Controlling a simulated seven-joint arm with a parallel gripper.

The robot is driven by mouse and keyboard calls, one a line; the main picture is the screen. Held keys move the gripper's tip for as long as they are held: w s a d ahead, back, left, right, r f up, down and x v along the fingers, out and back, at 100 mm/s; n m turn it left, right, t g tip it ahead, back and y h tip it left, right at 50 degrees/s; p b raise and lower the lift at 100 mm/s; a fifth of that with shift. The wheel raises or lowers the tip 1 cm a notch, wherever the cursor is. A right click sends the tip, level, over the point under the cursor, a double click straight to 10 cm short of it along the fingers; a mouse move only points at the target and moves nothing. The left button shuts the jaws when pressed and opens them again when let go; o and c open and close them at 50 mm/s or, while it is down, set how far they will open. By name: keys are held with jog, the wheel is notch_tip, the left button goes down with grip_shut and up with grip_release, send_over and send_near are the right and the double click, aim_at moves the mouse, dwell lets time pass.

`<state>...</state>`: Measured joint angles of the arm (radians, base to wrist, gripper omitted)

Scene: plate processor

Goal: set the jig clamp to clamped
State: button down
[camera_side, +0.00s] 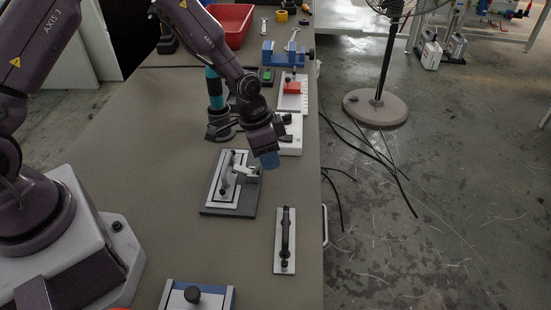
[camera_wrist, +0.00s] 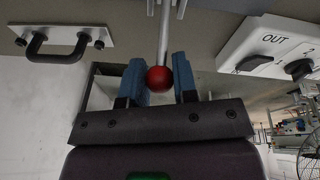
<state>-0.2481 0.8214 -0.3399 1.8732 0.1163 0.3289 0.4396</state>
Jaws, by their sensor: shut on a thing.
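The jig (camera_side: 228,205) is a dark grey base with a white plate on the bench in the side view, and the metal parts of its clamp (camera_side: 253,171) stand at its right side. My gripper (camera_side: 270,163) is just above and right of the clamp, its blue fingers pointing down. In the wrist view, the clamp's lever is a metal rod (camera_wrist: 164,38) ending in a red ball knob (camera_wrist: 159,79). The knob sits between the blue fingers of my gripper (camera_wrist: 159,82), which is shut on it. The knob is hidden in the side view.
A white plate with a black handle (camera_side: 286,240) lies in front of the jig. A white box (camera_side: 290,135) stands behind my gripper; its "OUT" label shows in the wrist view (camera_wrist: 274,38). A plate with a black knob (camera_side: 193,295) is at the near edge.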

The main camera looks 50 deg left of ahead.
jog(key=shift+s+a+r+t+h, duration=0.3)
jog(key=shift+s+a+t+h, duration=0.15)
jog(key=shift+t+h, duration=0.35)
jog(key=shift+s+a+r+t+h, duration=0.25)
jog(key=shift+s+a+t+h, duration=0.2)
jog(key=shift+t+h, duration=0.35)
jog(key=c, duration=0.9)
grip_release()
jog(key=shift+s, duration=0.1)
jog(key=v, duration=0.7)
jog(key=shift+a+r, duration=0.15)
jog(key=shift+a, duration=0.05)
jog(key=shift+s, duration=0.1)
